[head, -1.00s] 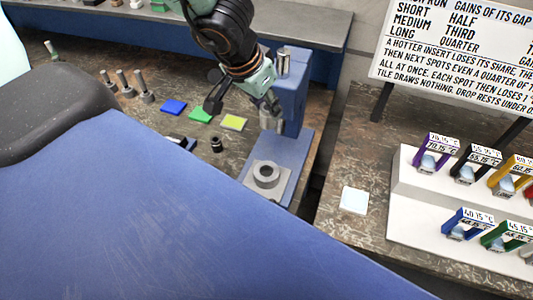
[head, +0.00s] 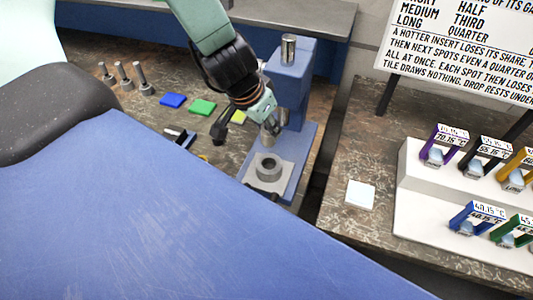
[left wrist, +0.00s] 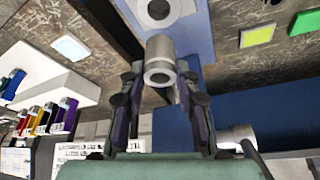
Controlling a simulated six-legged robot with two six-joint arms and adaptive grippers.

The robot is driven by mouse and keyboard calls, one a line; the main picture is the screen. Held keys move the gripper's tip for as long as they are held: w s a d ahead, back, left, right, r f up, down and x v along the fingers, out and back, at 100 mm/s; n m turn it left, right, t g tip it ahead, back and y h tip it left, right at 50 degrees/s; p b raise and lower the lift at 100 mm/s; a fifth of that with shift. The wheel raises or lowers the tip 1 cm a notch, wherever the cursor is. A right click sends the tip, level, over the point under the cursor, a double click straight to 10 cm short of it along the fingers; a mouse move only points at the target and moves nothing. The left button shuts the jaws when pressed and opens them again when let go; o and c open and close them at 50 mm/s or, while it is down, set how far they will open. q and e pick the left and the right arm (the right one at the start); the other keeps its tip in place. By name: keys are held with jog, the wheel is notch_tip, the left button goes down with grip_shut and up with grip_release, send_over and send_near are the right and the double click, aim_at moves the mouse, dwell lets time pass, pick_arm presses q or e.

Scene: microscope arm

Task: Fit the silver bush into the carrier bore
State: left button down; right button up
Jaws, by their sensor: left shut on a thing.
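The silver bush (head: 271,130) is a short grey metal cylinder. My left gripper (head: 268,122) is shut on it, beside the blue press column. In the left wrist view the bush (left wrist: 160,47) sits between the fingertips, with a round hole in its near end. The carrier (head: 268,172) is a grey block with a raised ring around its bore, on the blue base below the gripper. It also shows at the top of the left wrist view (left wrist: 157,12), apart from the bush. The head view shows the bush above the carrier. My right gripper is out of view.
The blue column (head: 291,85) with a silver pin on top stands close behind the gripper. Blue (head: 172,100), green (head: 202,107) and yellow (head: 238,117) tiles lie to the left. A white tile (head: 360,194) and a white rack (head: 418,190) are at right.

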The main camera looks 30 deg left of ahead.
aim_at(267, 144)
pick_arm(q)
jog(key=f+b, duration=0.2)
jog(key=f, duration=0.1)
jog(key=f+b, duration=0.1)
jog(key=f, duration=0.1)
jog(key=shift+w+d+f+b, duration=0.15)
jog(key=shift+w+d+b, duration=0.05)
jog(key=shift+w+b, duration=0.1)
jog(key=shift+s+a+f+b, duration=0.2)
jog(key=shift+f+b, duration=0.4)
jog(key=shift+f, duration=0.1)
notch_tip(267, 144, down, 4)
jog(key=b, duration=0.3)
jog(key=shift+d+r, duration=0.15)
jog(key=shift+r, duration=0.1)
jog(key=shift+f, duration=0.4)
jog(key=shift+r, duration=0.1)
